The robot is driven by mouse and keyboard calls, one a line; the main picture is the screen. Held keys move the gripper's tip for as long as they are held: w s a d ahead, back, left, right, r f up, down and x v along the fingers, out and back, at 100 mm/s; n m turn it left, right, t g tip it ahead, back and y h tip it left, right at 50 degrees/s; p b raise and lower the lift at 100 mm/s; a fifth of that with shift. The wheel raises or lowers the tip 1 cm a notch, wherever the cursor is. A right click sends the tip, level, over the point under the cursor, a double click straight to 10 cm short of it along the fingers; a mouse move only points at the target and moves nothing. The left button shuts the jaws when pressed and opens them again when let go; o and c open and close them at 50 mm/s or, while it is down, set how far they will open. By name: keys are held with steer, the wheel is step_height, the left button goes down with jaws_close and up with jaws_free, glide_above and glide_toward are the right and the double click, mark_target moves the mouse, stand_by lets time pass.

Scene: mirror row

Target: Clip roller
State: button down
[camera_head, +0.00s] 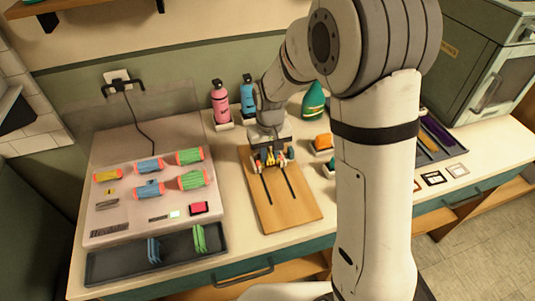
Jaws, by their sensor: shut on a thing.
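Several hair rollers lie on the pale panel (103,218) at left: a yellow one with red ends (107,175), blue ones with orange ends (149,166) and green ones with orange ends (190,156). Blue clips (153,250) and green clips (199,238) stand in the dark tray (120,264) in front. My gripper (269,157) points down over the far part of a wooden board (285,211) with two dark slots. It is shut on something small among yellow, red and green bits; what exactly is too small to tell.
A pink bottle (220,104), a blue bottle (248,97) and a green bottle (313,101) stand at the back. An orange item (323,142) sits right of the board. A green cabinet (462,65) stands at right. My arm hides part of the counter.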

steer(key=shift+s+d+f+b, duration=0.1)
steer(key=shift+s+f+b, duration=0.2)
steer(key=shift+f, duration=0.35)
steer(key=shift+s+d+f+b, duration=0.15)
steer(key=shift+s+f, duration=0.15)
steer(key=shift+f, duration=0.3)
steer(key=c, duration=1.6)
jaws_free()
steer(key=shift+o, duration=0.3)
steer(key=shift+r, duration=0.15)
steer(key=shift+w+a+r+g+p, duration=0.15)
steer(key=shift+w+r+p, duration=0.1)
steer(key=shift+r+p, duration=0.3)
steer(key=shift+w+d+r+g+p, duration=0.15)
steer(key=shift+w+r+p, duration=0.1)
steer(key=shift+r+p, duration=0.25)
steer(key=shift+o, duration=0.5)
steer(key=shift+w+a+r+p, duration=0.15)
steer(key=shift+r+p, duration=0.2)
steer(key=shift+r, duration=0.25)
steer(key=shift+r+p, duration=1.2)
steer(key=shift+r, duration=0.7)
